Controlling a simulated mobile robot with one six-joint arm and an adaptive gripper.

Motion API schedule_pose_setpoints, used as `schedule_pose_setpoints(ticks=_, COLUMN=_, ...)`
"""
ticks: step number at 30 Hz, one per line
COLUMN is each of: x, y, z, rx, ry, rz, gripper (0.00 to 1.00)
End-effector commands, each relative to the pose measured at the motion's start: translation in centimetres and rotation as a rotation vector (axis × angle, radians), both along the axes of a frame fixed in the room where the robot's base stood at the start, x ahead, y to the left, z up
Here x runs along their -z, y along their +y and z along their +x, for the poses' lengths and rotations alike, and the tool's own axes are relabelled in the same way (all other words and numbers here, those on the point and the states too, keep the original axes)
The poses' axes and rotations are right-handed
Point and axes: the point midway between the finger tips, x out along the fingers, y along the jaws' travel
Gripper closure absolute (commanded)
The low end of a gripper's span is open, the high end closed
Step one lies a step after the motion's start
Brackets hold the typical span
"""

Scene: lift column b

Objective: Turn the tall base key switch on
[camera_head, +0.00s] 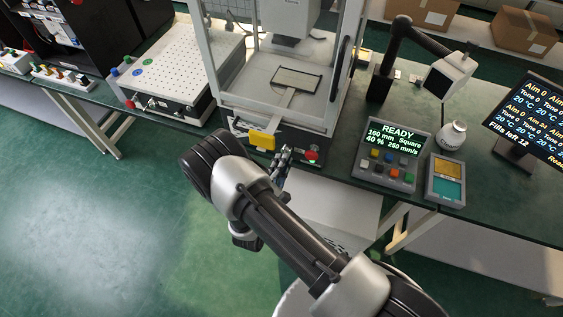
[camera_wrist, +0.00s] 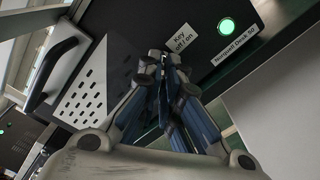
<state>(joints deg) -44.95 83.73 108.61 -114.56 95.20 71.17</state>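The tall base (camera_head: 320,139) is the dark lower part of the framed machine in the head view; its dark front panel (camera_wrist: 120,50) fills the upper middle of the wrist view. A white label reading "Key off / on" (camera_wrist: 183,39) is on that panel. My gripper (camera_head: 284,157) is at the front of the base in the head view. In the wrist view my gripper (camera_wrist: 166,66) has its blue fingers close together right beside the label. The key switch itself is hidden behind the fingertips, so its turn position and any hold on it cannot be seen.
A red button (camera_head: 311,155) is just right of my gripper. A yellow block (camera_head: 262,140) is to its left. A control box reading READY (camera_head: 391,154) stands further right.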

Motion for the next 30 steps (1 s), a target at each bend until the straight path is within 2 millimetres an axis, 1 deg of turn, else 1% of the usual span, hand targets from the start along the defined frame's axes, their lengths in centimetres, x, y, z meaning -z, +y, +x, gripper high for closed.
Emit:
schedule_pose_setpoints(ticks=14, x=0.06, y=0.01, z=-0.02, rx=0.000, ry=-0.005, rz=0.016, gripper=1.00)
schedule_pose_setpoints(ticks=15, x=0.06, y=0.01, z=-0.02, rx=0.000, ry=-0.005, rz=0.016, gripper=0.94)
schedule_pose_setpoints(ticks=24, x=0.03, y=0.01, z=-0.01, rx=-0.001, ry=-0.005, rz=0.015, gripper=0.75)
schedule_pose_setpoints(ticks=30, x=0.01, y=0.01, z=-0.01, rx=0.000, ry=-0.005, rz=0.015, gripper=0.75)
